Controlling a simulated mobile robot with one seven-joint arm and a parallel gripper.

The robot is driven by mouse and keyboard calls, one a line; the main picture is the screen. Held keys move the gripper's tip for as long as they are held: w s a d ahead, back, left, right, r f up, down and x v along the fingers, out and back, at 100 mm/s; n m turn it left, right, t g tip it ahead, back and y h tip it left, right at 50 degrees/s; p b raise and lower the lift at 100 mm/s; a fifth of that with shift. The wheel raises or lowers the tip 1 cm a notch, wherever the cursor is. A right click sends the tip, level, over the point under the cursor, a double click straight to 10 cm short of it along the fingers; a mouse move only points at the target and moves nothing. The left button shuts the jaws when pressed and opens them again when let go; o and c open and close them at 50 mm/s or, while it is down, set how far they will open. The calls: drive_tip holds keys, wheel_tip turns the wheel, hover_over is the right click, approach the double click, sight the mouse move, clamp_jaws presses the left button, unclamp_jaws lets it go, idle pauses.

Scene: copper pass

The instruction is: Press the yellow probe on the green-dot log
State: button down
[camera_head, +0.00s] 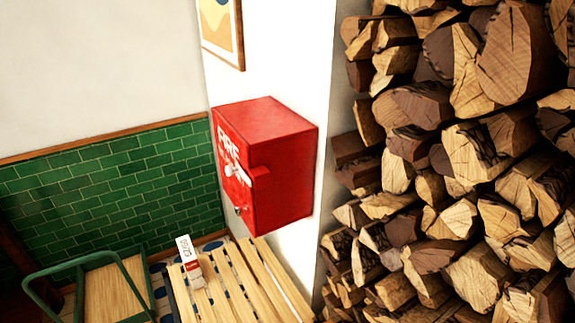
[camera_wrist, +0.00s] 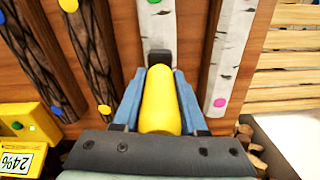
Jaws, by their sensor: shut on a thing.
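My gripper (camera_wrist: 160,85) is shut on the yellow probe (camera_wrist: 160,105) in the wrist view. The probe points away from me, and its dark tip (camera_wrist: 160,57) lies in front of a pale birch log (camera_wrist: 155,35). I cannot tell whether the tip touches it. A green dot (camera_wrist: 153,1) shows on that log at the top picture edge. My gripper hides the birch log's lower part. The gripper and probe are out of the head view.
A dark log (camera_wrist: 90,50) with yellow dots and a birch log (camera_wrist: 225,55) with a magenta dot flank the middle one on a brown panel. A yellow meter (camera_wrist: 20,145) reads 24%. The head view shows a woodpile (camera_head: 460,160), red fire box (camera_head: 275,170) and slatted bench (camera_head: 225,290).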

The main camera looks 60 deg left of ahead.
drive_tip(key=shift+r+p, duration=2.7)
drive_tip(key=shift+r, duration=0.25)
